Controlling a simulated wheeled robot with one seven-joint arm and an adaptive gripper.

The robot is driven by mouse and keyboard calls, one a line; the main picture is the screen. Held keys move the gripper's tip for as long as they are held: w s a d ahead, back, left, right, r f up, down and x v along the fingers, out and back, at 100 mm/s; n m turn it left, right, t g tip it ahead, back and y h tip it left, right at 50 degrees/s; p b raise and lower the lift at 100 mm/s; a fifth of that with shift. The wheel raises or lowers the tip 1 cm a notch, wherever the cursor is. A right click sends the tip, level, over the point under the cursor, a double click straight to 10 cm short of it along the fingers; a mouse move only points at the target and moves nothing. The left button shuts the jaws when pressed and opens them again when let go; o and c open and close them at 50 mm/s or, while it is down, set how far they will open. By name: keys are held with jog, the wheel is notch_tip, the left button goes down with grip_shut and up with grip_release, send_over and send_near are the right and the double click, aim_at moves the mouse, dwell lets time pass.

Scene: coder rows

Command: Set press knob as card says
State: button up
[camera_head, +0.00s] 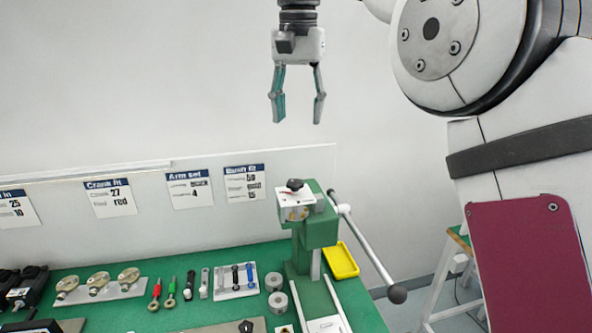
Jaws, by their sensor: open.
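My gripper (298,108) hangs open and empty, fingers pointing down, high above the bench. The green press (316,232) stands at the bench's right end, below my gripper and apart from it. A dark knob (294,184) with a red mark sits on a white plate on top of the press; its setting is too small to read. The card nearest the press (245,184) seems to be headed "Bush fit"; its bottom number looks like 15, and its other lines are unclear. A long lever (365,243) with a dark ball end slants down at the press's right.
More cards, "Arm set" (189,188) and "Crank fit" (110,198), hang on the back board. The green bench (230,308) carries metal cranks (98,282), red and green-handled tools, a pin tray (235,284) and grey bushes (277,302). Space around my gripper is clear.

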aim_at(295, 181)
jog(key=f, duration=0.4)
jog(key=f+p, duration=0.1)
jog(key=f, duration=0.4)
jog(key=f+p, duration=0.1)
jog(key=f, duration=0.4)
jog(key=shift+w+a, duration=0.2)
jog(key=shift+a, duration=0.1)
jog(key=c, duration=1.2)
